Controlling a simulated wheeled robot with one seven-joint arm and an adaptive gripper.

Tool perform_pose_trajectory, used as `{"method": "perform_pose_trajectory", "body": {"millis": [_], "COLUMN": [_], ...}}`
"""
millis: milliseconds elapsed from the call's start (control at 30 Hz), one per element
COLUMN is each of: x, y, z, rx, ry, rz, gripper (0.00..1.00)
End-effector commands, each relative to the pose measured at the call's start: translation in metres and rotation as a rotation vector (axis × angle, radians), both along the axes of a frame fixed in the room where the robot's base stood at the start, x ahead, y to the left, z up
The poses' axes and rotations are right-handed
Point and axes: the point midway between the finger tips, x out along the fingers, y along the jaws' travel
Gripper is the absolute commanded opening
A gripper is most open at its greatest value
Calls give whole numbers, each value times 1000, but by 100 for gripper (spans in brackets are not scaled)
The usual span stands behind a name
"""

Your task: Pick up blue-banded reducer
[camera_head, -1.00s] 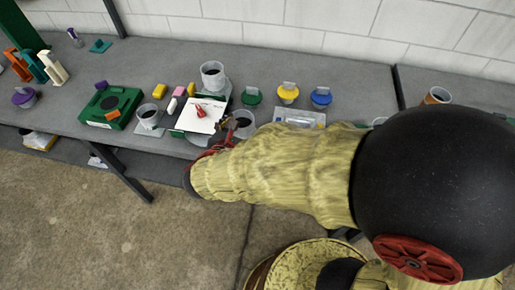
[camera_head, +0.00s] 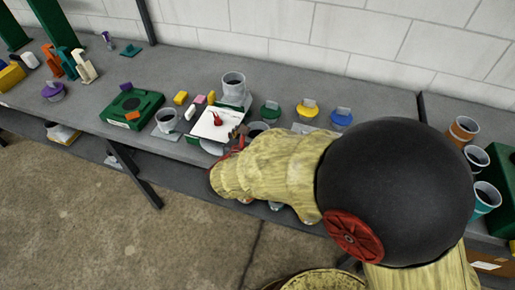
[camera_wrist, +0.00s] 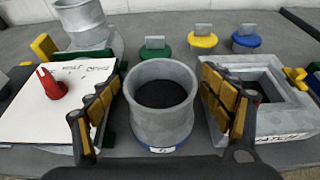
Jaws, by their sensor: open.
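The blue-banded reducer (camera_wrist: 163,122) is a grey, open-topped, flared pipe piece standing upright in the middle of the wrist view. A blue band and a small white label show at its base. It shows partly in the head view (camera_head: 258,129), beside my arm. My gripper (camera_wrist: 160,92) is open, with one yellow-padded finger on each side of the reducer. A gap shows between each finger and its wall in the wrist view. In the head view my gripper (camera_head: 240,137) is small and partly hidden by my arm.
A white sheet (camera_wrist: 35,112) with a red piece (camera_wrist: 52,84) lies left of the reducer. A grey square duct piece (camera_wrist: 265,100) is close on the right. A larger grey reducer (camera_wrist: 86,24) and green, yellow and blue lidded pieces stand behind. More banded reducers (camera_head: 463,131) are farther right.

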Motion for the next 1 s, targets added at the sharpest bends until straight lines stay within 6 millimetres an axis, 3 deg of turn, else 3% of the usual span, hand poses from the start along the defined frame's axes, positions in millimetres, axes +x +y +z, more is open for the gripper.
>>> {"method": "perform_pose_trajectory", "body": {"millis": [133, 1000], "x": [0, -1], "y": [0, 0], "z": [1, 0], "rx": [0, 1], "ry": [0, 0], "rz": [0, 0], "gripper": [80, 30]}}
